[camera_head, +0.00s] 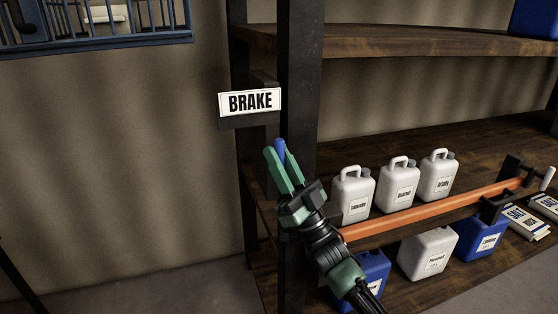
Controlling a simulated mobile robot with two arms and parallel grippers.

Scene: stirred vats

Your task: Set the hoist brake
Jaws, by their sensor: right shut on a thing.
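A white sign reading BRAKE (250,101) sits on a dark mount at the shelf's left post. Just below it, a blue handle (280,149) shows between the fingers of my right gripper (278,158). The green fingers are shut on this handle, with its blue tip showing past them. The rest of the handle and whatever it joins are hidden behind the gripper and the post. My left gripper is not in view.
A dark post (299,80) stands right beside my right gripper. White jugs (397,185) stand on the wooden shelf, with blue and white containers (428,254) below. An orange bar (440,208) runs across the shelf front. Bare wall lies to the left.

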